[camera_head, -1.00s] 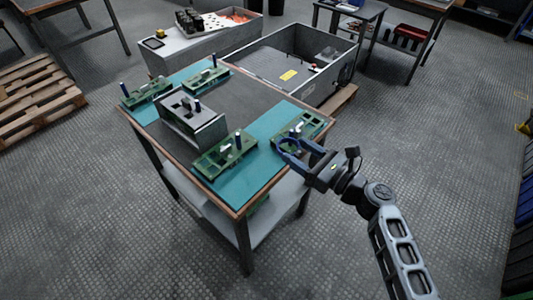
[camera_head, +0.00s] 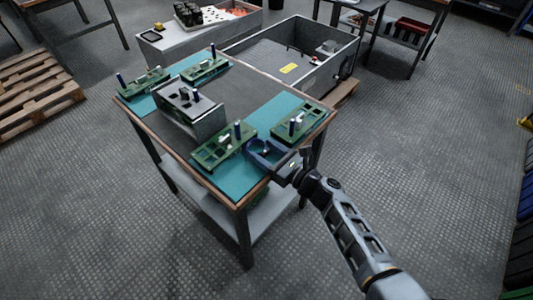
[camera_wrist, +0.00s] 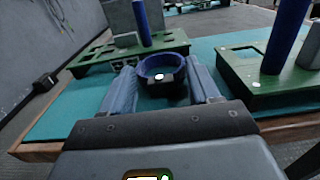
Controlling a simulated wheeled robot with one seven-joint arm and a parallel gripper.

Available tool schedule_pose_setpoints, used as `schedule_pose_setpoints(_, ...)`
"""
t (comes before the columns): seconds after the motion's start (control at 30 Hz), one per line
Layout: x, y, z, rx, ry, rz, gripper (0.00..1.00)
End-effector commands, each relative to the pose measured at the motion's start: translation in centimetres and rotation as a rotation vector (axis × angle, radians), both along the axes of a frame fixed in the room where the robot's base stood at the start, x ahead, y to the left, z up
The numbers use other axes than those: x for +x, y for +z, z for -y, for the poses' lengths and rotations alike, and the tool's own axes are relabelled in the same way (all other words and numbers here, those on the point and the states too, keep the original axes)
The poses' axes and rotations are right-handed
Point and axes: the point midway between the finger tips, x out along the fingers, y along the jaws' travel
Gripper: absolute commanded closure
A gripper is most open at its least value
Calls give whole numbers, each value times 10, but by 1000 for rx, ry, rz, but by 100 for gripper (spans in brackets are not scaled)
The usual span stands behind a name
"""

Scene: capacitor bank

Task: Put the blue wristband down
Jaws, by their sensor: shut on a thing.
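The blue wristband (camera_wrist: 161,66) is a dark blue ring with a small bright stud, seen between my gripper's fingers in the wrist view. My gripper (camera_wrist: 161,88) is shut on it. In the head view my gripper (camera_head: 265,152) is low over the teal mat (camera_head: 236,176) near the table's front right edge, between two green boards. The wristband is hard to make out from the fingers in the head view. Whether it touches the mat cannot be told.
Green boards with upright blue cylinders stand close on both sides, one at left (camera_head: 222,146) and one at right (camera_head: 297,124). Bare teal mat shows in front of my gripper. The table's wooden edge (camera_head: 240,203) is close.

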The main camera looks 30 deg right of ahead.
Motion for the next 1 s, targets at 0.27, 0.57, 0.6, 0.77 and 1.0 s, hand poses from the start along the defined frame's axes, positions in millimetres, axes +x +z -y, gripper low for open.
schedule_pose_setpoints(0.27,0,-1,0,0,0,0,72)
schedule_pose_setpoints(0.57,0,-3,0,0,-1,0,21)
schedule_pose_setpoints(0.6,0,-3,0,0,-1,0,17)
schedule_pose_setpoints(0.77,0,-3,0,0,0,0,10)
schedule_pose_setpoints(1.0,0,1,0,0,-1,0,10)
